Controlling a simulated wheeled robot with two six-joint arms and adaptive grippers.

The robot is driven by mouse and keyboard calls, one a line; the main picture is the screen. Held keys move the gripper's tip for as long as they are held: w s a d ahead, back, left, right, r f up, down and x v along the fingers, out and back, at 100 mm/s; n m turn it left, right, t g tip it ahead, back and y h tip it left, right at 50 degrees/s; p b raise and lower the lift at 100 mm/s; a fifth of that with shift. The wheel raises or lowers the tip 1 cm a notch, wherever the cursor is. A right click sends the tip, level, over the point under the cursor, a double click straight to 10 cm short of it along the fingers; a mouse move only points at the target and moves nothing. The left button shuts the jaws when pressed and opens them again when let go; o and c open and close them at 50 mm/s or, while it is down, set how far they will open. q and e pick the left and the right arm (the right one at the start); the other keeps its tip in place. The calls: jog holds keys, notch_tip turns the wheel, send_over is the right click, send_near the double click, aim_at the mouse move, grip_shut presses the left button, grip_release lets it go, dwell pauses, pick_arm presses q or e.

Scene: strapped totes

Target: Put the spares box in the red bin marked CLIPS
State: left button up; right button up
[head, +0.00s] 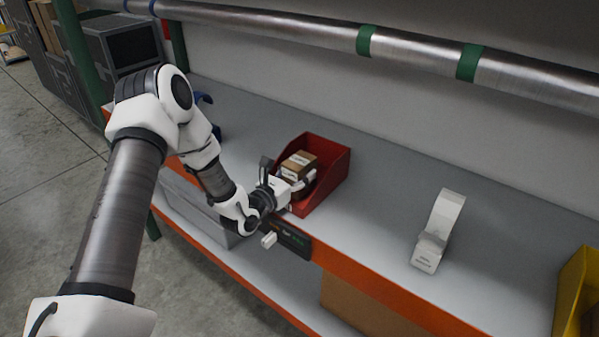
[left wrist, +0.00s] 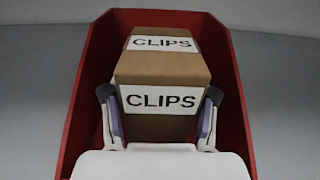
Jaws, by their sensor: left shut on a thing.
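The red bin (head: 333,180) stands on the grey shelf, and its walls (left wrist: 235,100) surround the view from the left wrist. My left gripper (head: 303,184) is inside the bin. In the left wrist view its two fingers (left wrist: 160,118) press the sides of a brown box (left wrist: 160,70) marked CLIPS, so it is shut on this box, apparently the spares box. A second brown box (left wrist: 162,20), also marked CLIPS, seems to sit right behind it. Whether the held box touches the bin floor is hidden. My right gripper is out of view.
A white stand-like object (head: 440,230) is on the shelf to the right, and a yellow bin (head: 578,295) at the right edge. A blue bin (head: 205,100) is partly behind my left arm. A metal rail (head: 300,32) runs above. The shelf between red bin and white object is clear.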

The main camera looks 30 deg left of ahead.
pick_arm(q)
jog(key=shift+s+r, duration=0.1)
jog(key=shift+s, duration=0.2)
jog(key=shift+a, duration=0.1)
jog(key=o, duration=1.3)
jog(key=shift+w+f, duration=0.15)
jog(key=shift+f, duration=0.05)
